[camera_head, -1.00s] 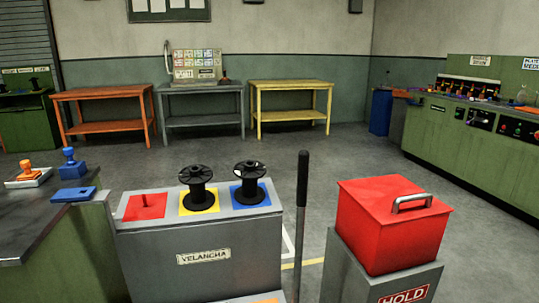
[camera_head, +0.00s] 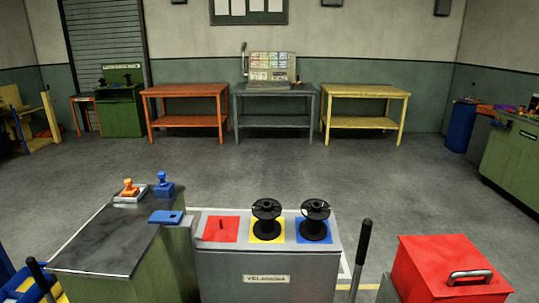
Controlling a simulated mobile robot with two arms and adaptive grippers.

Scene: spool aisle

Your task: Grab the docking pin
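No part in view is plainly marked as the docking pin, and I cannot tell which one it is. An upright black rod (camera_head: 362,258) rises right of the cabinet, and another black rod (camera_head: 40,281) leans at the lower left. Neither of my grippers is in view.
A green bench (camera_head: 95,252) with orange and blue stamps is at left. A red box (camera_head: 443,262) with a metal handle is at lower right. Orange (camera_head: 185,91), grey (camera_head: 275,92) and yellow (camera_head: 362,92) tables line the back wall. Open floor lies between.

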